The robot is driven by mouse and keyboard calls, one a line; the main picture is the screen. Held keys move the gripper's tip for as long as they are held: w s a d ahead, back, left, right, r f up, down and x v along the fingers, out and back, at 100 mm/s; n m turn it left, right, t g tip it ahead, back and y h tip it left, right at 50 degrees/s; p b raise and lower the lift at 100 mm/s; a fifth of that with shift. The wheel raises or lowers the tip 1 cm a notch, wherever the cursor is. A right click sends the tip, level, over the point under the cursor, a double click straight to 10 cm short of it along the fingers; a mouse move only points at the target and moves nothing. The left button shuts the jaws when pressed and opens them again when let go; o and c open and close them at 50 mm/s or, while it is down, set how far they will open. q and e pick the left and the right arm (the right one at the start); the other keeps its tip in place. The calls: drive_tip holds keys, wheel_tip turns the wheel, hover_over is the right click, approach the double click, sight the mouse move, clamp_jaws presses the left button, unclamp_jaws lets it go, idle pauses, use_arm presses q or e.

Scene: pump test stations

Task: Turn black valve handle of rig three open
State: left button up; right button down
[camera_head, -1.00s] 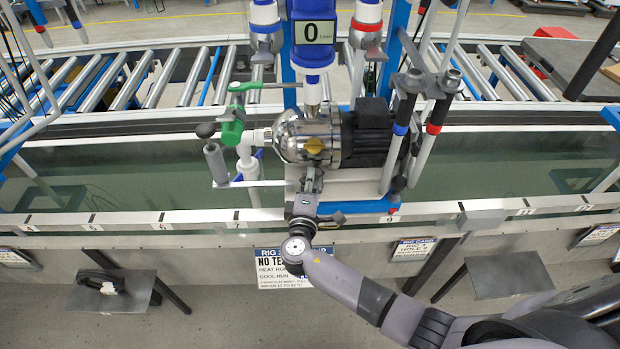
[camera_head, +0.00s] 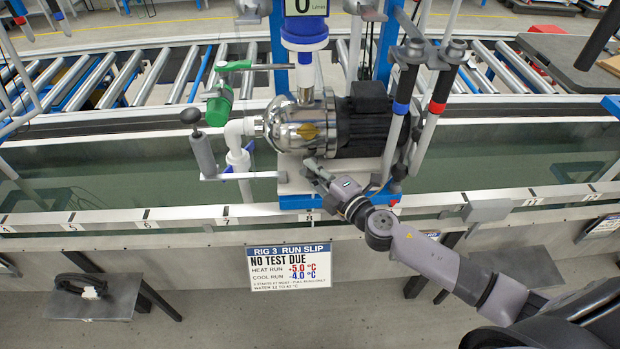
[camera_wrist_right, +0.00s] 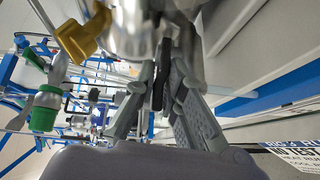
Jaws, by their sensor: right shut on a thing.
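Rig three has a shiny silver pump (camera_head: 297,128) with a black motor behind it. My right gripper (camera_head: 312,172) is low at the pump's front, pointing up and left from the lower right. In the right wrist view its two fingers (camera_wrist_right: 163,103) are closed on a slim black piece (camera_wrist_right: 158,88), which looks like the black valve handle, just below the silver pump body. The gripper hides most of the handle in the head view, so its exact angle cannot be told. My left gripper is not in view.
A yellow knob (camera_wrist_right: 83,35) is close beside the gripper. A green valve (camera_head: 220,104) and white pipe stand left of the pump. Hose wands (camera_head: 403,115) stand at the right. The run slip (camera_head: 289,267) hangs below on the trough front.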

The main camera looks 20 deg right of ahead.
drive_tip(key=shift+s+d+f+n+g+y+b, duration=0.15)
drive_tip(key=shift+n+g+y+b, duration=0.25)
drive_tip(key=shift+n+y+b, duration=0.3)
drive_tip(key=shift+w+d+r+n+g+y+b, duration=0.15)
drive_tip(key=shift+n+g+y+b, duration=0.3)
drive_tip(key=shift+y, duration=0.35)
drive_tip(key=shift+s, duration=0.1)
drive_tip(key=c, duration=1.7)
unclamp_jaws()
drive_tip(key=shift+o, duration=0.2)
drive_tip(key=f+v, duration=0.1)
drive_tip(key=v, duration=1.1)
drive_tip(key=shift+r, duration=0.4)
drive_tip(key=shift+d, duration=0.1)
